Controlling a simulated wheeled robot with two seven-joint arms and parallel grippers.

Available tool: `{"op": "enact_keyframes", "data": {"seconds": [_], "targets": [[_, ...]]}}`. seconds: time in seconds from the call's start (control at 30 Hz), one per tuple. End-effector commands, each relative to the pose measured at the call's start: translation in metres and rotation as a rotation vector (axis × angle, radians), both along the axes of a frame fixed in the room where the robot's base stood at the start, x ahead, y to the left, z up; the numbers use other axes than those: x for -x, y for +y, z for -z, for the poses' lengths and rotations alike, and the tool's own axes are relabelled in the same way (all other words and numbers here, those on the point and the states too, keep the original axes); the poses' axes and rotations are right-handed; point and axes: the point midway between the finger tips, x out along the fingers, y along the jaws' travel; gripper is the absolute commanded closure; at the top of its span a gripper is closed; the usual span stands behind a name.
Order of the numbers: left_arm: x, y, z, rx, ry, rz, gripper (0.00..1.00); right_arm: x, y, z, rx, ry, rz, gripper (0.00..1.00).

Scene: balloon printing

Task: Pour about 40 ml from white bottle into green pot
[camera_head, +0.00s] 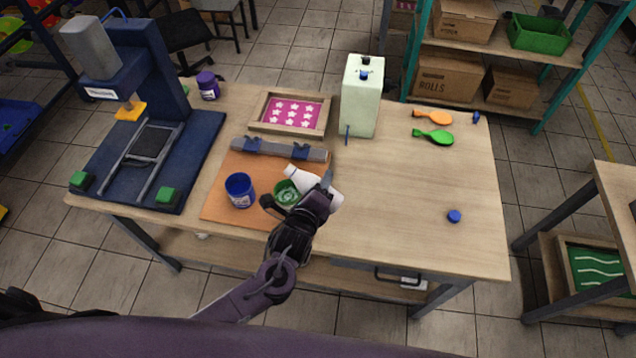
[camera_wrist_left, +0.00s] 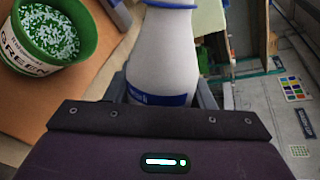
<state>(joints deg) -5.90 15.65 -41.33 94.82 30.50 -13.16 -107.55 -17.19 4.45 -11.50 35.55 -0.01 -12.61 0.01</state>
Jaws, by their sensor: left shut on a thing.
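The white bottle (camera_head: 302,178) with blue bands is held by my left gripper (camera_head: 318,194), which is shut on it. In the head view it is tilted, its neck pointing up and left. The wrist view shows the bottle's body (camera_wrist_left: 163,60) between the fingers, with its top end cut off. The green pot (camera_head: 286,190) stands on the orange mat (camera_head: 228,176), just below and left of the bottle and partly hidden by the gripper. The wrist view shows the pot (camera_wrist_left: 40,68) labelled GREEN, with speckled green and white contents. No stream is visible. My right gripper is not in view.
A blue pot (camera_head: 240,190) stands left of the green pot. Behind lie a grey bar with blue clamps (camera_head: 275,149) and a framed pink screen (camera_head: 293,112). A pale green canister (camera_head: 361,98) stands behind. A blue cap (camera_head: 454,216) lies on the clear right side.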

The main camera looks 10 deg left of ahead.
Motion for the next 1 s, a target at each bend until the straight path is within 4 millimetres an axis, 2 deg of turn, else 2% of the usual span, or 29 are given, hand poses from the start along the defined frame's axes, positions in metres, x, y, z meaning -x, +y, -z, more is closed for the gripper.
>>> {"op": "enact_keyframes", "data": {"seconds": [1.0], "targets": [[0.0007, -0.0029, 0.0051, 0.132, 0.043, -0.001, 0.79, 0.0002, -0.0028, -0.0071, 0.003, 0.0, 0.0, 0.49]]}}
